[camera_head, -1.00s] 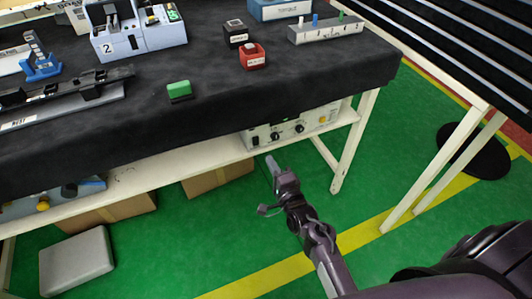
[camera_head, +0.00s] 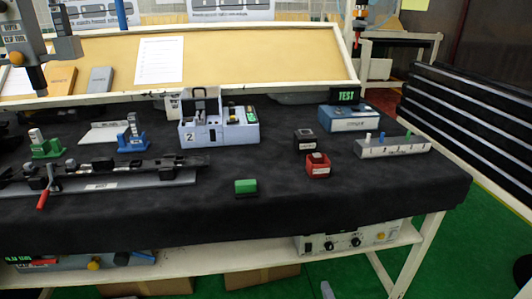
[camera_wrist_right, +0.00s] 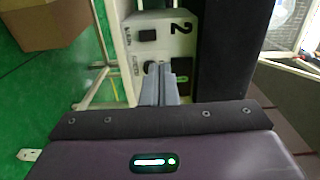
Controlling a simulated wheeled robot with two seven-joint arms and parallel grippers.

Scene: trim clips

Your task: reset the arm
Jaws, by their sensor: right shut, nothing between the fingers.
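My right gripper (camera_head: 327,290) shows only as a grey fingertip at the bottom edge of the head view, below the table's front edge. In the right wrist view its two grey fingers (camera_wrist_right: 164,84) are together with nothing between them. They point toward a pale control box marked 2 (camera_wrist_right: 160,40) and touch nothing that I can make out. My left gripper is out of view.
A black-covered table (camera_head: 290,215) holds a grey station marked 2 (camera_head: 215,138), a green block (camera_head: 246,187), a red block (camera_head: 318,166) and a peg rack (camera_head: 393,147). A long fixture (camera_head: 110,177) lies left. Control boxes (camera_head: 348,242) sit on the lower shelf.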

